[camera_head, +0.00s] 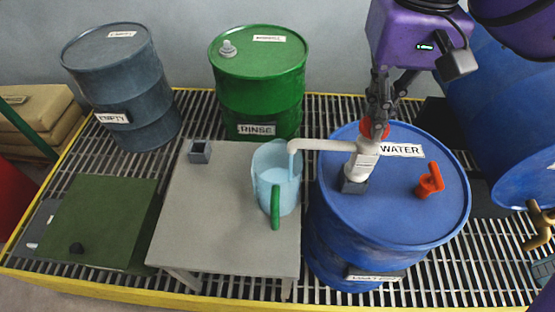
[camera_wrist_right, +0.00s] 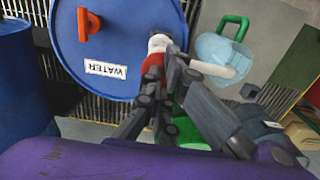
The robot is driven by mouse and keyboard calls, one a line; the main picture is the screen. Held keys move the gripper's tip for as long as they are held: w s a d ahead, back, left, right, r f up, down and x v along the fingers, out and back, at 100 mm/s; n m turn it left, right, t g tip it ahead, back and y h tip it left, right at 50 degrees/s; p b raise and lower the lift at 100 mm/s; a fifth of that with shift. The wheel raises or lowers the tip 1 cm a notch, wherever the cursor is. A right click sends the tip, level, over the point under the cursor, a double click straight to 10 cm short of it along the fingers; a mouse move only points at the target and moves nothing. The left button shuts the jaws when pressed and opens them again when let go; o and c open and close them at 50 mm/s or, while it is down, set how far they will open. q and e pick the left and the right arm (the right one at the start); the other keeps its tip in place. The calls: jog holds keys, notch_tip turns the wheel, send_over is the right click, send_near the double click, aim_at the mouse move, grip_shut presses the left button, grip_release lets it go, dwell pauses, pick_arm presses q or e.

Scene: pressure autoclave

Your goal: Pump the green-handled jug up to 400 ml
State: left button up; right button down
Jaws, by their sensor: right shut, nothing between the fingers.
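The translucent light-blue jug (camera_head: 268,163) with its green handle (camera_head: 275,208) stands on the grey table, and pale blue liquid shows inside. Its level against any marks is too small to read. The white hand pump (camera_head: 360,163) stands on the blue WATER drum (camera_head: 400,205), and its spout (camera_head: 320,146) reaches over the jug. My right gripper (camera_head: 376,118) is shut and empty, pointing down at the pump's red top (camera_head: 370,130), seemingly touching it. In the wrist view the jug (camera_wrist_right: 222,52) and the red top (camera_wrist_right: 153,66) also show, the top partly hidden by my fingers. My left gripper is out of view.
An orange-red fitting (camera_head: 430,180) sticks up from the drum lid. A small grey cup-like block (camera_head: 199,151) stands on the grey table (camera_head: 205,215). A green RINSE drum (camera_head: 262,90) and a grey drum (camera_head: 125,85) stand behind. Another blue drum (camera_head: 515,130) lies at the right.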

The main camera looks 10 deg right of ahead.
jog(key=shift+f+b, duration=0.45)
jog(key=shift+f, duration=0.25)
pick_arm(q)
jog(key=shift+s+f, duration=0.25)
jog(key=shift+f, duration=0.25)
pick_arm(e)
jog(key=shift+r, duration=0.2)
pick_arm(q)
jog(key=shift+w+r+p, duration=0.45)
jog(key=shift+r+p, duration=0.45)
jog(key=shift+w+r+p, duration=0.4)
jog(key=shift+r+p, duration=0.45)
jog(key=shift+p, duration=0.05)
pick_arm(e)
jog(key=shift+r, duration=2.4)
jog(key=shift+r, duration=0.1)
jog(key=shift+r+p, duration=0.5)
jog(key=shift+r, duration=0.1)
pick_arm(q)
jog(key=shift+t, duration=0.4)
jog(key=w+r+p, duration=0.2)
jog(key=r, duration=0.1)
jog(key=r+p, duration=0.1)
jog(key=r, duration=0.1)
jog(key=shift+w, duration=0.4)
pick_arm(e)
notch_tip(320, 180, up, 5)
jog(key=shift+f, duration=0.15)
